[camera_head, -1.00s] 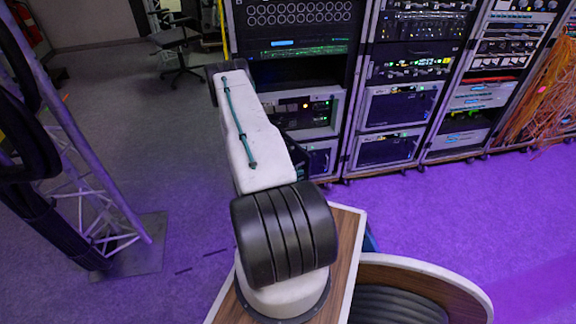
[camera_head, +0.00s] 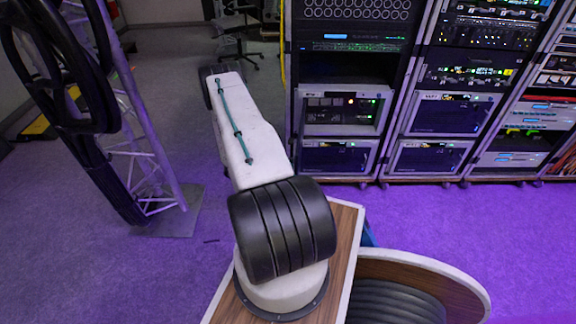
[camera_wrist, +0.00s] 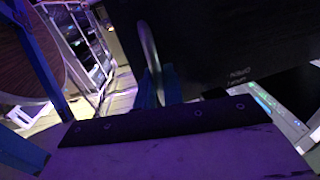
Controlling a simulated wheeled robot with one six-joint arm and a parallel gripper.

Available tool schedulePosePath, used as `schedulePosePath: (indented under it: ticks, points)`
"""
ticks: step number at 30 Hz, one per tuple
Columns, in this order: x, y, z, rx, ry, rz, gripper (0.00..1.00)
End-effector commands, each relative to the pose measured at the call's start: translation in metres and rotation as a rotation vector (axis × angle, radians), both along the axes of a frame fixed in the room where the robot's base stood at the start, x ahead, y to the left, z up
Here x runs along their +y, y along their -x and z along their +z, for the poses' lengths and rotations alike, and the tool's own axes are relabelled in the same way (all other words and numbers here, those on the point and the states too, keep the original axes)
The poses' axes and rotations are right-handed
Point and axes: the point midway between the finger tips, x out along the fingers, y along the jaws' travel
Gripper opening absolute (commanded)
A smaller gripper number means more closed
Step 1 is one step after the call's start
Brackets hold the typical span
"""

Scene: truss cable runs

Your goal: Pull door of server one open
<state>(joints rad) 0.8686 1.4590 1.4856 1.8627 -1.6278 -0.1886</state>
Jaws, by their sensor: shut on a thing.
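In the wrist view a dark door panel (camera_wrist: 215,40) with small pale lettering fills the upper middle. A curved grey handle (camera_wrist: 149,45) stands out from it. My gripper (camera_wrist: 158,88) has blue fingers at the handle's lower end and is shut on it. In the head view the nearest server rack (camera_head: 345,110) stands just right of my arm, with lit units. My gripper and the door are hidden behind my arm there. I cannot tell how far the door stands open.
More racks (camera_head: 470,75) stand to the right. A truss stand (camera_head: 150,150) with black cable loops (camera_head: 85,75) is at the left. A chair (camera_head: 238,40) is at the back. Purple floor (camera_head: 440,215) is clear before the racks.

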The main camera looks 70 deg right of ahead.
Motion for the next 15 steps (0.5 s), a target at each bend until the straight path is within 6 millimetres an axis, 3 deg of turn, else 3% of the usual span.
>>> schedulePosePath:
  ticks: [8,10,15]
  points:
    - [0.0011,-0.0003,-0.0010,0.001,-0.003,0.001,0.00]
    - [0.0011,-0.0002,-0.0010,0.001,-0.002,0.001,0.21]
    - [0.0006,-0.0005,-0.0005,0.000,-0.001,0.002,0.24]
